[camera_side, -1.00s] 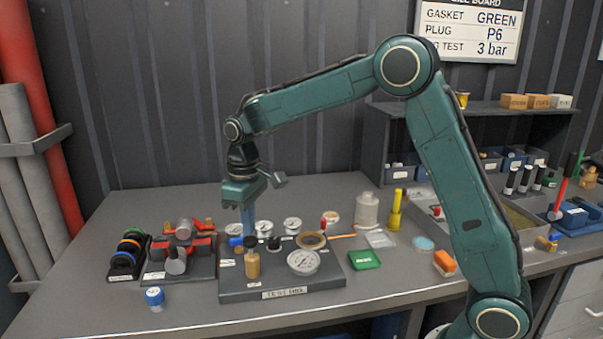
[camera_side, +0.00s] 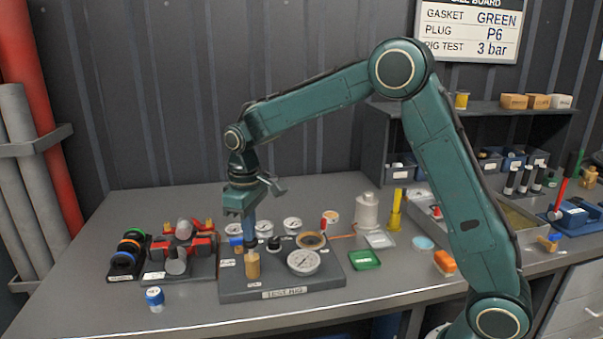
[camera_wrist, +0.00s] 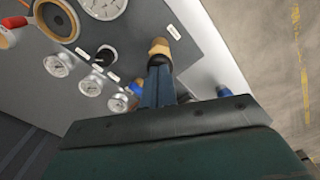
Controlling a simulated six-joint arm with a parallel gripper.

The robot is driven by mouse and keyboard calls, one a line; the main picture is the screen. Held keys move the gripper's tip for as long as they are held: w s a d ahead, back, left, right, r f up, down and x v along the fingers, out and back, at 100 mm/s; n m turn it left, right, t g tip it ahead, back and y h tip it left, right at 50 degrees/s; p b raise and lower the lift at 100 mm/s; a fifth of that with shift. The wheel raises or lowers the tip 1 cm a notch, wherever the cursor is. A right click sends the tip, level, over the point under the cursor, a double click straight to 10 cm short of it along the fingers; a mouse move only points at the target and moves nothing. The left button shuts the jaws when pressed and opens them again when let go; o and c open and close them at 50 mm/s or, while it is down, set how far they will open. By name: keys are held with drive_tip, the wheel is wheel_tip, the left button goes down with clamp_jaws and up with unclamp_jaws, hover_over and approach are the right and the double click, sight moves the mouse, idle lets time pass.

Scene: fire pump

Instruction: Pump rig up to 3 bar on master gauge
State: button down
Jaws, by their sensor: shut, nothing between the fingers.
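The test rig (camera_side: 235,288) is a dark grey plate on the bench. A tan upright cylinder with a dark top, the likely pump (camera_side: 252,266), stands at its front left; it also shows in the wrist view (camera_wrist: 160,47). My gripper (camera_side: 249,243) points down with its blue fingers together and empty, right above or on the pump's top; I cannot tell if they touch. The fingers partly hide the top, also in the wrist view (camera_wrist: 158,66). The large white gauge, likely the master gauge (camera_side: 303,262), lies right of the pump; its reading is too small to tell.
Several smaller gauges (camera_side: 292,225) and a black knob (camera_side: 274,243) sit behind on the rig. A blue-capped pot (camera_side: 155,298) stands front left, and a green box (camera_side: 365,259) lies right. The wall board (camera_side: 470,33) reads rig test 3 bar.

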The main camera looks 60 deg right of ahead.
drive_tip(key=shift+f, duration=1.15)
drive_tip(key=shift+r, duration=1.6)
drive_tip(key=shift+f, duration=0.45)
drive_tip(key=shift+f, duration=1.1)
drive_tip(key=shift+r, duration=1.55)
